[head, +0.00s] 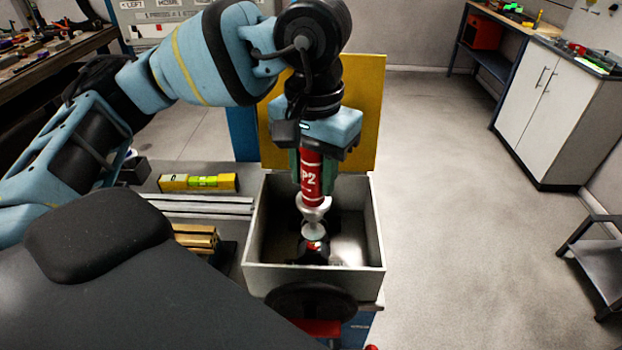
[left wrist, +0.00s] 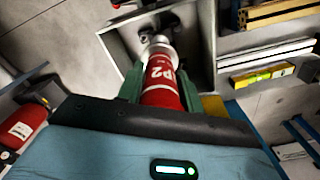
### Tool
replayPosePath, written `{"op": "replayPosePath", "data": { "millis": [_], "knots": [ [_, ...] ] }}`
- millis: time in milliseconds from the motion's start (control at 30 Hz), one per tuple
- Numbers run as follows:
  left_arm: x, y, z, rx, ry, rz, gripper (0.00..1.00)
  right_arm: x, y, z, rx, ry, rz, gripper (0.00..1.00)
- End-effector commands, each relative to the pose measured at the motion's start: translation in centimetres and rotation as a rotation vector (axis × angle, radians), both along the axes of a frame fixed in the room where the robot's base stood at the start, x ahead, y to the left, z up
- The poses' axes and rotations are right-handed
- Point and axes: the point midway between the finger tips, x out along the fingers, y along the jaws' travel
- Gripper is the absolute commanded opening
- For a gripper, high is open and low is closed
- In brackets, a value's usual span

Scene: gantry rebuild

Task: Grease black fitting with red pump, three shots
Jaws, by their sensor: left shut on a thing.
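A red pump (head: 312,178) marked P2 is upright in my left gripper (head: 312,165), nozzle down inside an open grey box (head: 256,250). The pump also shows in the left wrist view (left wrist: 162,82), between the green fingers of my left gripper (left wrist: 160,88). Below the nozzle, on the box floor, is a black fitting (head: 313,250) with a small red spot on top. The nozzle tip is at or just above the fitting; I cannot tell whether they touch. My right gripper is not in view.
The box has a raised yellow lid (head: 370,110) behind it. A yellow level (head: 199,182), metal rails (head: 200,204) and brass-coloured bars (head: 196,238) lie left of the box. A black handwheel (head: 310,301) is on its front.

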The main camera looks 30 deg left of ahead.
Motion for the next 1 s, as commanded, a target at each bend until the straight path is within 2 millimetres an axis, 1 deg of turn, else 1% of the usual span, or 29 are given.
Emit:
{"op": "replayPosePath", "data": {
  "millis": [33,100,433,1000],
  "knots": [
    [0.0,0.0,0.6,-0.002,-0.005,0.0,0.07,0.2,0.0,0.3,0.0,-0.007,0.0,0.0],
    [0.0,0.0,1.1,-0.002,-0.004,-0.001,0.07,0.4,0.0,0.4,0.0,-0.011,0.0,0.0],
    [0.0,0.0,3.1,-0.001,-0.005,0.0,0.07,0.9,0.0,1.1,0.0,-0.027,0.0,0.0],
    [0.0,0.0,3.3,-0.001,-0.003,0.0,0.07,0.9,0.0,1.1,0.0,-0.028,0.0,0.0]
  ]
}}
